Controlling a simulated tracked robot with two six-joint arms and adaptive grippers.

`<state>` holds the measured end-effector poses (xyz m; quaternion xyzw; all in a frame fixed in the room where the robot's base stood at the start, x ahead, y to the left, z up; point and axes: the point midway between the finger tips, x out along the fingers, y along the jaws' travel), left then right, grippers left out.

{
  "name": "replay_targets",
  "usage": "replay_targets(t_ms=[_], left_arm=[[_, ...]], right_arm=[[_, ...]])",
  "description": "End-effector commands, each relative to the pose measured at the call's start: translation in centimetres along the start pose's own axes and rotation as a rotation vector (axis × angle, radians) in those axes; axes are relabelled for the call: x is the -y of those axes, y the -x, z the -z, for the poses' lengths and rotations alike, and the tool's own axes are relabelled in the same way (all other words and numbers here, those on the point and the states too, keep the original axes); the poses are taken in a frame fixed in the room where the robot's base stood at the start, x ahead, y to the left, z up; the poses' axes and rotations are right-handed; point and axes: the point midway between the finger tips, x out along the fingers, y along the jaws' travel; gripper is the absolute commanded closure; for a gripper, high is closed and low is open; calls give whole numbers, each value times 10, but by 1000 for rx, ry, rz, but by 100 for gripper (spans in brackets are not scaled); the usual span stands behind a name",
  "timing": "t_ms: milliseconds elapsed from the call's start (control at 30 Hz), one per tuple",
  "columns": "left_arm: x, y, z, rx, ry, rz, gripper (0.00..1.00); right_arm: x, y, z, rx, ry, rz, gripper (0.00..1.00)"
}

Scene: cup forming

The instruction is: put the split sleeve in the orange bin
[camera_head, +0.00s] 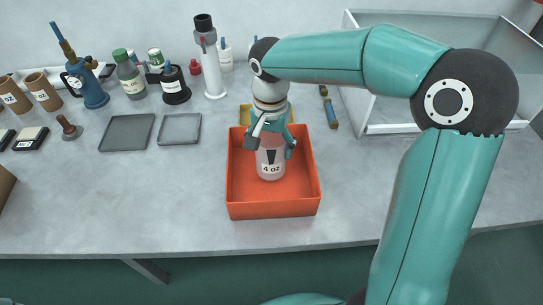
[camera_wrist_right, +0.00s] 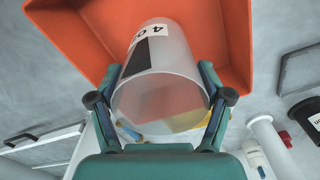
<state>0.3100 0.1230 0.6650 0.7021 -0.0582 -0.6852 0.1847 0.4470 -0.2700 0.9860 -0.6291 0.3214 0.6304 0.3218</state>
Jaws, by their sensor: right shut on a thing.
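The split sleeve (camera_head: 270,170) is a translucent cylinder with a black mark and a "4 oz" label. It is upright inside the outline of the orange bin (camera_head: 273,209) in the head view; whether it touches the floor is unclear. My right gripper (camera_head: 271,147) is shut on its upper part from above. In the right wrist view the fingers hold both sides of the sleeve (camera_wrist_right: 165,80), and its open end faces the camera. The orange bin (camera_wrist_right: 75,22) lies beyond it there. No split can be made out. My left gripper is not in view.
A yellow item (camera_head: 244,114) is just behind the bin. A large pale tray (camera_head: 395,128) stands at the back right, partly behind my right arm. Grey trays (camera_head: 127,132) and several bottles and tools stand at the back left.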

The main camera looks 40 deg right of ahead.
Motion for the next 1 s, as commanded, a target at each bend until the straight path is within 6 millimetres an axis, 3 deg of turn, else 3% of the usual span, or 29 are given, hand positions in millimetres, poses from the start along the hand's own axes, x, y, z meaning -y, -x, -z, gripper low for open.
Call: replay_targets(t_ms=[333,733,767,800,867,1000], left_arm=[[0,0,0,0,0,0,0],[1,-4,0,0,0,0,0],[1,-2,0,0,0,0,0],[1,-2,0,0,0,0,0],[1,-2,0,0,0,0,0],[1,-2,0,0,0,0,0]], right_arm=[[1,-40,-1,1,3,-2,51],[2,-47,-1,0,4,0,51],[2,-45,-1,0,4,0,17],[2,-45,-1,0,4,0,10],[2,-45,-1,0,4,0,0],[2,-45,-1,0,4,0,0]])
